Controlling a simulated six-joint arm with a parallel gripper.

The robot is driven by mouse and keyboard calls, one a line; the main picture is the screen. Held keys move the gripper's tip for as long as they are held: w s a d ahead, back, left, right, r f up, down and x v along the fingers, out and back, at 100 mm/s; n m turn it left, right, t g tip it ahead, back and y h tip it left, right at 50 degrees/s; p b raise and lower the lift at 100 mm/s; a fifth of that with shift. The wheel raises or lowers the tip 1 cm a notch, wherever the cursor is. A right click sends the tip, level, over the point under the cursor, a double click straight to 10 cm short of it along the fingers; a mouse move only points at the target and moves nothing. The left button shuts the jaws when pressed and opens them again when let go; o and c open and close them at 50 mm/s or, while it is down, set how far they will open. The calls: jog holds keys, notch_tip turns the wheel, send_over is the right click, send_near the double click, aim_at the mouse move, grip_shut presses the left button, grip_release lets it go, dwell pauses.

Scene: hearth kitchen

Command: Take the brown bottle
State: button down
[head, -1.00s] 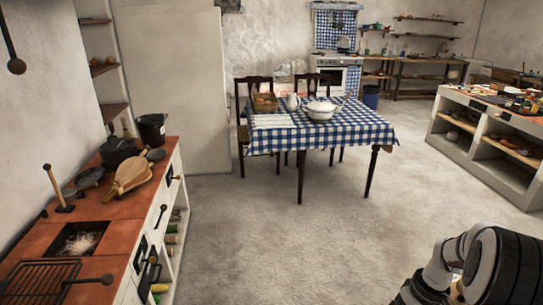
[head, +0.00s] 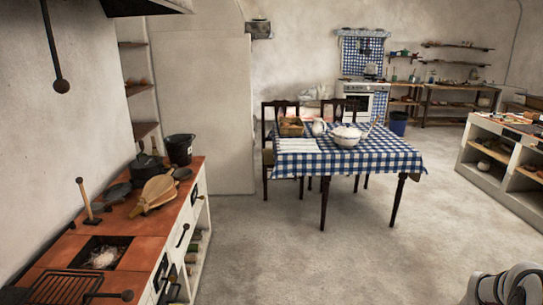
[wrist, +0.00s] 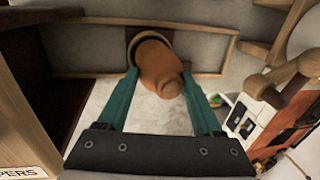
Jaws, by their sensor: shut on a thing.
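In the head view neither the bottle nor my gripper's fingers show; only part of my arm is at the bottom right corner.
A checked-cloth table (head: 400,158) stands mid-room with open floor (head: 290,260) before it. A brick-topped counter (head: 140,232) is at left, a shelved counter (head: 478,170) at right. In the wrist view, a wooden board with lettering (wrist: 20,170) is close at left.

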jog(key=shift+r, duration=2)
